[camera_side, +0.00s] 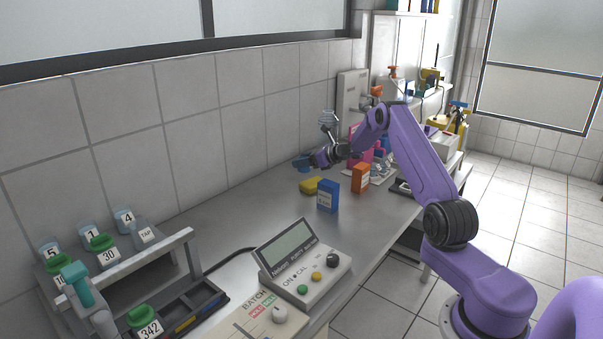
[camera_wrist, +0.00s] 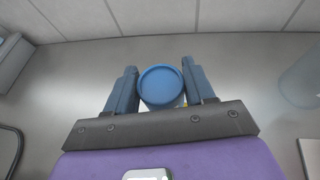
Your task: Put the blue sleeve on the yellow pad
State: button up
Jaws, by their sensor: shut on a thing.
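My gripper (camera_side: 308,160) is shut on the blue sleeve (camera_wrist: 161,86), a round blue piece seen end-on between the two dark fingers in the wrist view. In the side view the blue sleeve (camera_side: 301,162) shows small at the tip of my gripper, held above the bench near the wall. The yellow pad (camera_side: 310,186) lies on the bench, below and slightly right of the held sleeve in the side view, and apart from it. In the wrist view only a small bit of yellow shows beside the sleeve; I cannot tell whether it is the pad.
A blue box (camera_side: 328,197) and an orange box (camera_side: 360,178) stand right of the pad. A grey meter (camera_side: 304,260) and a rack with green-capped jars (camera_side: 108,248) are nearer the camera. The tiled wall runs close behind. The bench left of the pad is clear.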

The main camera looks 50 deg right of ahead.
jog(key=shift+w+d+f, duration=0.25)
jog(key=shift+w+f, duration=0.25)
jog(key=shift+f, duration=0.2)
jog(key=shift+w+d+f, duration=0.2)
jog(key=shift+w+f, duration=0.25)
jog(key=shift+f, duration=1.6)
jog(key=shift+f, duration=0.1)
jog(key=o, duration=1)
